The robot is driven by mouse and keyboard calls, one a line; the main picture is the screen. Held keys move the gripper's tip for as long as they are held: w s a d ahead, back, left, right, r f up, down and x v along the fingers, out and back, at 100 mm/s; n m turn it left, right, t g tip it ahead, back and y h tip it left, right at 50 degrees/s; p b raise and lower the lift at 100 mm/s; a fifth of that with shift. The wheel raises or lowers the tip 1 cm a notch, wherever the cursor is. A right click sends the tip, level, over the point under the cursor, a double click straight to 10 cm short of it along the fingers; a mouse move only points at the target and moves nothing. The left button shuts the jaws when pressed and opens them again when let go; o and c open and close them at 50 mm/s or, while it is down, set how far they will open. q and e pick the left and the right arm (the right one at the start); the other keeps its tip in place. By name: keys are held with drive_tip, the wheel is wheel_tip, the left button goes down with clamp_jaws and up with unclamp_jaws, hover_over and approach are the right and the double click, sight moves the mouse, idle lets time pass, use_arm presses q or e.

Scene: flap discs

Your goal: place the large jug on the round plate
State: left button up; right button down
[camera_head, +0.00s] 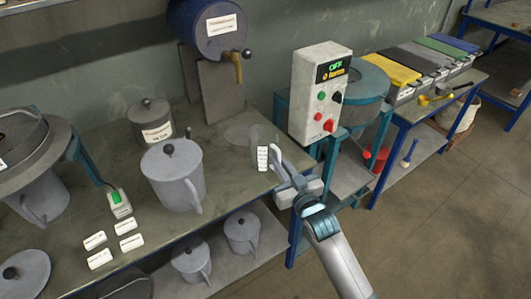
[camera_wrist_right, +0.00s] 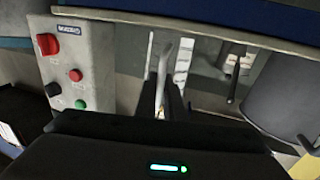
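A clear jug (camera_head: 258,140) with a white scale label is near the right end of the workbench; I cannot tell whether its base touches the bench. A flat, round grey plate (camera_head: 238,131) lies beside it, partly seen behind the clear wall. My right gripper (camera_head: 281,165) is at the jug's handle side. In the right wrist view its dark fingers (camera_wrist_right: 165,98) stand close together on both sides of the pale handle (camera_wrist_right: 163,68) and appear shut on it. A big grey lidded jug (camera_head: 172,177) stands apart to the left. My left gripper is out of view.
A control box (camera_head: 320,90) with buttons stands right of the jug, before a blue round machine (camera_head: 368,80). A blue barrel (camera_head: 208,28) with a tap hangs above the bench. A lidded pot (camera_head: 151,122), labels (camera_head: 130,241) and a green-lit device (camera_head: 117,204) are left.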

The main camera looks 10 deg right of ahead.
sight(280, 153)
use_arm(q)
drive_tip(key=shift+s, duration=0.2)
use_arm(e)
drive_tip(key=shift+r, duration=0.15)
